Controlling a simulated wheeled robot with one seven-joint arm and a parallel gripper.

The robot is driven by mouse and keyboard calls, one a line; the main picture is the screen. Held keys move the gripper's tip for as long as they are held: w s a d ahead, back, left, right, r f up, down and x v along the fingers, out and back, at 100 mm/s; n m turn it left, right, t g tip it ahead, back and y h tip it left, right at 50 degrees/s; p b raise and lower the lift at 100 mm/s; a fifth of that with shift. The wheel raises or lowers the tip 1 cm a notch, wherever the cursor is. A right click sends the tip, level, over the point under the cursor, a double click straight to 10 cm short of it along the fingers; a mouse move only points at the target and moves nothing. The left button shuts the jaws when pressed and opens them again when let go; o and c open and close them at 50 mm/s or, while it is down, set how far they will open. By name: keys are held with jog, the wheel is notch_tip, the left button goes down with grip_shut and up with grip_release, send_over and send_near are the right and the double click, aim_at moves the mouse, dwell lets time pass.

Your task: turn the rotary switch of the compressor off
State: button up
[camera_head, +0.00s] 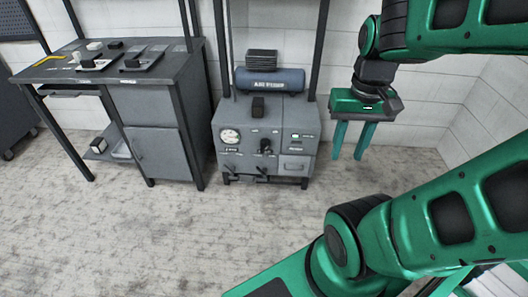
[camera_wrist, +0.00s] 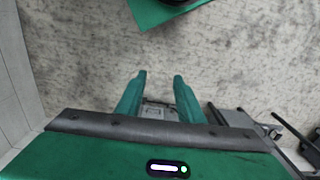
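The compressor (camera_head: 235,152) is a grey box unit on the floor against the back wall, with a blue tank on top. A black rotary switch (camera_head: 265,145) sits in the middle of its front panel, between a round gauge and a small green display. My gripper (camera_head: 348,157) hangs to the right of the compressor, fingers pointing down, apart from it. Its two green fingers are spread with nothing between them. In the wrist view the fingertips (camera_wrist: 160,76) are also apart. The switch cannot be made out in the wrist view.
A dark workbench (camera_head: 155,82) with small devices on top stands left of the compressor. Dark upright posts rise beside and behind the compressor. The grey floor (camera_head: 230,225) in front is clear. A white block wall (camera_head: 425,100) is behind my gripper.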

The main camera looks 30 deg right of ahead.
jog(key=w+d+f+t, duration=0.1)
jog(key=w+d+f, duration=0.15)
jog(key=w, duration=0.65)
jog(key=w+d+f, duration=0.1)
jog(key=w+d, duration=0.3)
jog(key=w, duration=0.5)
jog(key=m+t+y, duration=0.2)
jog(key=t+y, duration=0.1)
jog(key=t, duration=0.4)
send_over(267, 147)
jog(key=s+d, duration=0.2)
jog(key=s, duration=0.4)
notch_tip(267, 147, down, 41)
jog(key=x, duration=1.1)
jog(key=shift+d, duration=0.1)
